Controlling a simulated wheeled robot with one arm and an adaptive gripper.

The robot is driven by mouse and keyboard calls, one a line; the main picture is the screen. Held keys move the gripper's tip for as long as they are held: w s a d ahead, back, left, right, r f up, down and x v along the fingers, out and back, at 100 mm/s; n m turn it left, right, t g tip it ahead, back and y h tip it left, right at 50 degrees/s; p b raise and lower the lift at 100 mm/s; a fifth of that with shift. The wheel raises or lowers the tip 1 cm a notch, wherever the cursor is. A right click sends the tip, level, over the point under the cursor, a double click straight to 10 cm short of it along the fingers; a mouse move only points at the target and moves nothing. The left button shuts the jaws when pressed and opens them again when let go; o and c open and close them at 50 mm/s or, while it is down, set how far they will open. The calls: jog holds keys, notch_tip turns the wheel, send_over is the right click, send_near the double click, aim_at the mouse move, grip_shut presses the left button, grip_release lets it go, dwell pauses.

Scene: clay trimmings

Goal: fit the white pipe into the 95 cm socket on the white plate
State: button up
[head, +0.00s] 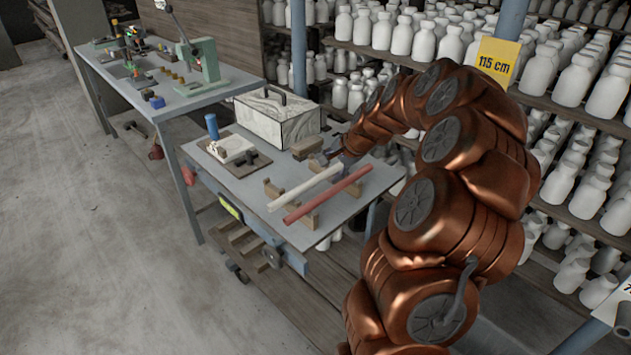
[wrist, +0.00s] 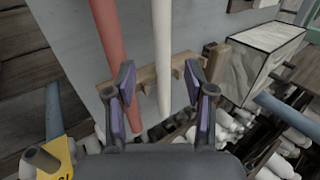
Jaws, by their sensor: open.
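The white pipe (head: 305,187) lies across wooden rests on the grey table, left of a red pipe (head: 328,193). In the wrist view the white pipe (wrist: 162,45) runs between the two fingers of my gripper (wrist: 160,72), which are spread apart and empty. My gripper (head: 331,154) is near the pipe's far end in the head view; its exact height over the pipe is hard to tell. A white plate (head: 617,290) is cut off at the lower right edge, and its writing is not readable. No socket on it can be made out.
A yellow plate marked 115 cm (head: 495,61) is on a blue post. A marbled box (head: 275,117) and a small board with a white block (head: 233,147) stand on the table. Shelves of white bottles (head: 585,85) fill the right and back. Open floor (head: 80,230) lies left.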

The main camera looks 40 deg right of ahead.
aim_at(319, 178)
jog(key=shift+p+x, duration=0.85)
jog(key=shift+x, duration=2.4)
jog(key=shift+w+a+r, duration=0.1)
jog(key=shift+a, duration=0.1)
jog(key=shift+c, duration=0.3)
grip_shut()
